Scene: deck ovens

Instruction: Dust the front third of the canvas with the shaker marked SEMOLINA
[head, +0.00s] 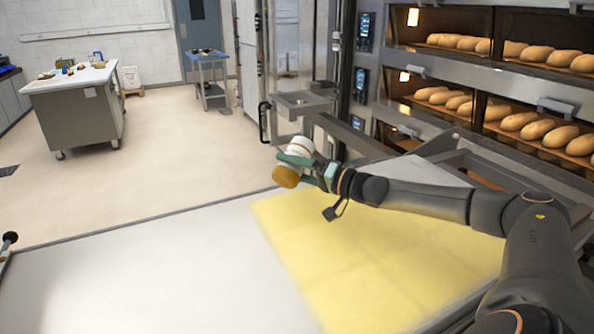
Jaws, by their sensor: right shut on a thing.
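My right gripper (298,162) is shut on a shaker (286,177) and holds it over the far edge of the light surface. The shaker has a white body and an amber-brown end. It is tilted, with the amber end down and to the left. I cannot read any marking on it. The canvas (130,275) appears as a broad pale surface in front of me. A yellow area (350,265) covers its right part; I cannot tell whether this is dusted semolina or a coloured zone. My left gripper is not in view.
Deck ovens (447,70) with loaves on several decks stand at the right, close to my right arm. A metal frame (300,104) juts out beyond the shaker. A worktable (75,95) and a small blue table (207,75) stand far back. The floor between is clear.

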